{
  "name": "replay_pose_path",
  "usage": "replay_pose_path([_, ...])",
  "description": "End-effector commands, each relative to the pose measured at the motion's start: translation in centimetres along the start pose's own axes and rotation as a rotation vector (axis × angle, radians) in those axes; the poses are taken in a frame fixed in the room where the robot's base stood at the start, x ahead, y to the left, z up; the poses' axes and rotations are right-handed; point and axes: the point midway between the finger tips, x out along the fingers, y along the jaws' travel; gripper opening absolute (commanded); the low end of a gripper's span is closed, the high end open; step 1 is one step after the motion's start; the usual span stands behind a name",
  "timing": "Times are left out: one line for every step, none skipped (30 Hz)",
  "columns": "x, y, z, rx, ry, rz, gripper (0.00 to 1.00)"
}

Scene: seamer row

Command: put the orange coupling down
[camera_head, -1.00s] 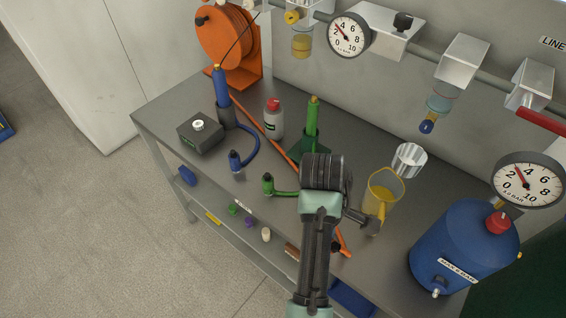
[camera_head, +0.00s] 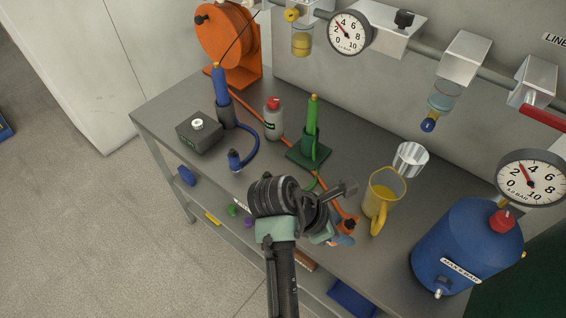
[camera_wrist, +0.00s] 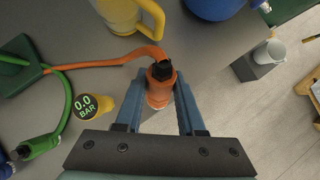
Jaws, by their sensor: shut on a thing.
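The orange coupling (camera_wrist: 159,88), with a dark tip, is between the two blue fingers of my gripper (camera_wrist: 158,100) in the wrist view. My gripper is shut on it. The orange hose (camera_wrist: 105,62) runs from the coupling to the left over the grey bench. In the head view the coupling (camera_head: 348,225) shows just right of my wrist, near the front edge of the bench (camera_head: 180,105). My gripper (camera_head: 343,238) is partly hidden there by my arm. Whether the coupling touches the bench cannot be told.
A yellow jug (camera_head: 379,199) stands close behind the coupling, and a blue tank (camera_head: 465,245) stands to the right. A green holder (camera_head: 309,150) is behind. In the wrist view a green coupling (camera_wrist: 38,146) and a yellow gauge reading 0.0 BAR (camera_wrist: 92,107) lie left.

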Motion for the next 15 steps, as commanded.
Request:
replay_pose_path([0.3,-0.2,0.2,-0.074,-0.057,0.056,0.0])
replay_pose_path([0.3,-0.1,0.5,-0.116,-0.093,0.092,0.0])
replay_pose_path([0.4,-0.1,1.0,-0.165,-0.136,0.137,0.0])
replay_pose_path([0.4,0.0,1.3,-0.201,-0.17,0.171,0.0])
replay_pose_path([0.5,0.1,1.6,-0.231,-0.198,0.204,0.0])
replay_pose_path([0.5,0.2,2.1,-0.268,-0.237,0.246,0.0])
replay_pose_path([0.5,0.3,2.5,-0.291,-0.263,0.277,0.0])
replay_pose_path([0.5,0.4,2.8,-0.314,-0.288,0.304,0.0])
replay_pose_path([0.4,0.5,3.2,-0.339,-0.317,0.34,0.0])
replay_pose_path([0.4,0.6,3.5,-0.355,-0.338,0.365,0.0])
replay_pose_path([0.4,0.7,3.8,-0.368,-0.356,0.387,0.0])
replay_pose_path([0.3,0.8,4.1,-0.384,-0.379,0.413,0.0])
replay_pose_path([0.3,0.9,4.3,-0.394,-0.392,0.431,0.0])
replay_pose_path([0.3,1.0,4.5,-0.403,-0.405,0.448,0.0])
replay_pose_path([0.2,1.1,4.8,-0.411,-0.42,0.464,0.0])
